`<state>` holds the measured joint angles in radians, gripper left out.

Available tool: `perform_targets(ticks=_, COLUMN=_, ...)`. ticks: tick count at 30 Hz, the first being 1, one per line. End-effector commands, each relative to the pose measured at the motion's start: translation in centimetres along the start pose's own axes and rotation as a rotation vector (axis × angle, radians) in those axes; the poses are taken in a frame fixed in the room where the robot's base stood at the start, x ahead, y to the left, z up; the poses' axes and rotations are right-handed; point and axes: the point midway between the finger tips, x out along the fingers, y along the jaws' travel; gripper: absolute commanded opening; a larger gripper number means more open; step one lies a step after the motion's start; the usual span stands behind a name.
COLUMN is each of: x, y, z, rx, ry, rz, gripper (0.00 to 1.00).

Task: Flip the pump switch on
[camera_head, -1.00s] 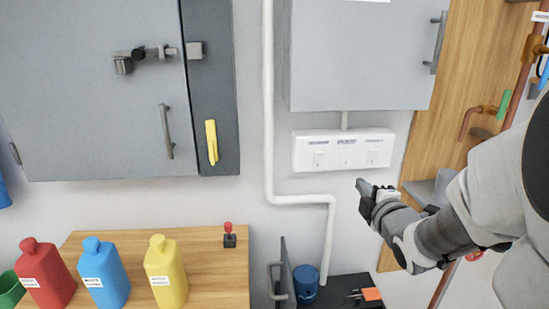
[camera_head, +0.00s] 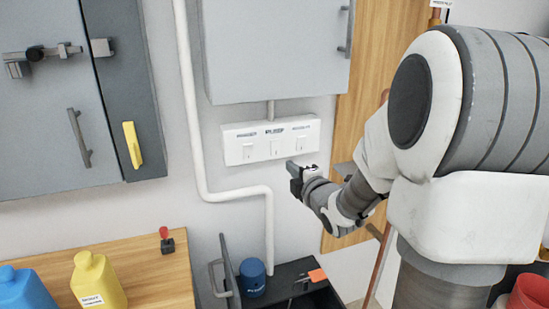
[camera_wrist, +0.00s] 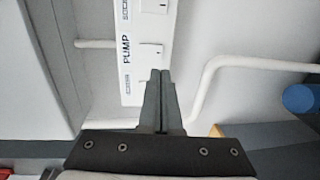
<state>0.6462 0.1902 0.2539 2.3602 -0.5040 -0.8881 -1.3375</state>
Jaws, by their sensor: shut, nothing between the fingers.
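A white switch panel (camera_head: 232,154) is on the wall below the grey upper cabinet, with three labelled rocker switches in a row. The middle one, the pump switch (camera_head: 275,147), has a label that reads PUMP in the wrist view, where the switch (camera_wrist: 151,50) shows beside its label. I cannot tell its on or off position. My gripper (camera_head: 291,166) is shut and empty, in front of the panel's lower edge, below the right half. In the wrist view its fingertips (camera_wrist: 161,72) overlap the panel's edge and partly cover an end switch. Contact cannot be told.
A white pipe (camera_head: 268,225) bends below the panel. A blue canister (camera_head: 253,274) stands in a dark open box lower down. A wooden table (camera_head: 160,285) at lower left holds bottles and a red-topped button (camera_head: 166,240). The grey upper cabinet (camera_head: 275,50) hangs close above.

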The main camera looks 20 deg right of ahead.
Motion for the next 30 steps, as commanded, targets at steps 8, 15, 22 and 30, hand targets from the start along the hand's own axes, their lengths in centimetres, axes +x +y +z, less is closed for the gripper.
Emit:
perform_targets(ticks=8, x=5.5, y=-0.1, z=0.0, rx=0.003, ry=0.001, rz=0.0, gripper=0.0)
perform_targets(ticks=15, x=8.3, y=0.0, z=0.0, rx=0.001, ry=-0.001, rz=0.0, gripper=0.0)
perform_targets(ticks=22, x=8.9, y=0.0, z=0.0, rx=0.0, ry=-0.001, rz=-0.001, gripper=0.0)
perform_targets(ticks=30, x=8.9, y=-0.1, z=0.0, rx=0.0, ry=-0.001, rz=0.0, gripper=0.0)
